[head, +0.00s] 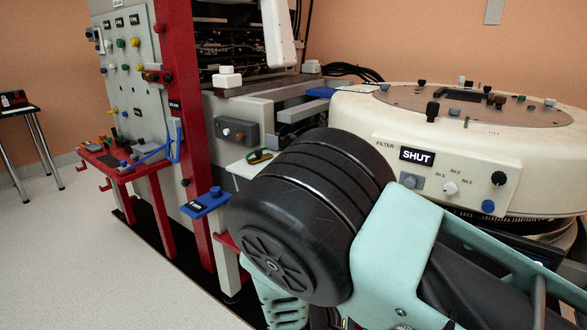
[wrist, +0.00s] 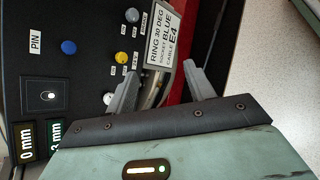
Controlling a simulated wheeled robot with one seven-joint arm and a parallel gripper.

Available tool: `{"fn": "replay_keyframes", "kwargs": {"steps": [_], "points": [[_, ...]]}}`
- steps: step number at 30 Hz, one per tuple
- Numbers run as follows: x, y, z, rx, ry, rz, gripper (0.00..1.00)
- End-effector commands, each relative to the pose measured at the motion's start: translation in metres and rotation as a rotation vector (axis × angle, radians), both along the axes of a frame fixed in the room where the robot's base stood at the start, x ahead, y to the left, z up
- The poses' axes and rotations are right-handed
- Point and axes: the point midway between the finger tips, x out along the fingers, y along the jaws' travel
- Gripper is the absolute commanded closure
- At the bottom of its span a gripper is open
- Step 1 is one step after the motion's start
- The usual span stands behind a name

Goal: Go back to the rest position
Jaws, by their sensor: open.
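My gripper (wrist: 165,78) shows in the wrist view with its two grey fingers apart and nothing between them. Beyond the fingers is a dark panel with a label (wrist: 166,47) reading "RING 30 DEG SOCKET BLUE CABLE E4". Whether the fingertips touch the panel I cannot tell. In the head view my arm, with a big black joint and pale green links, fills the lower middle and right. My gripper is hidden there.
A cream round gantry (head: 350,117) with a "SHUT" sign stands close behind my arm. A red-framed cabinet (head: 187,110) with a knob panel and red shelf (head: 105,160) stands left. The pale floor (head: 75,260) is open at lower left.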

Motion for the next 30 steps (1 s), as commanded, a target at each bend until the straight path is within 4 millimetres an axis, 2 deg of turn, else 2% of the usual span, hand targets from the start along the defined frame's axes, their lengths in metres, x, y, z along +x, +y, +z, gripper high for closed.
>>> {"fn": "replay_keyframes", "kwargs": {"steps": [1,5,9,19,24,30], "points": [[-0.011,0.001,0.013,0.073,0.033,-0.059,0.47],[-0.042,0.007,0.043,0.241,0.111,-0.179,0.47],[-0.072,0.015,0.081,0.42,0.173,-0.277,0.47],[-0.139,0.023,0.175,0.796,0.219,-0.395,0.47],[-0.166,0.02,0.206,0.922,0.195,-0.409,0.47],[-0.189,0.013,0.226,1.015,0.151,-0.411,0.47]]}}
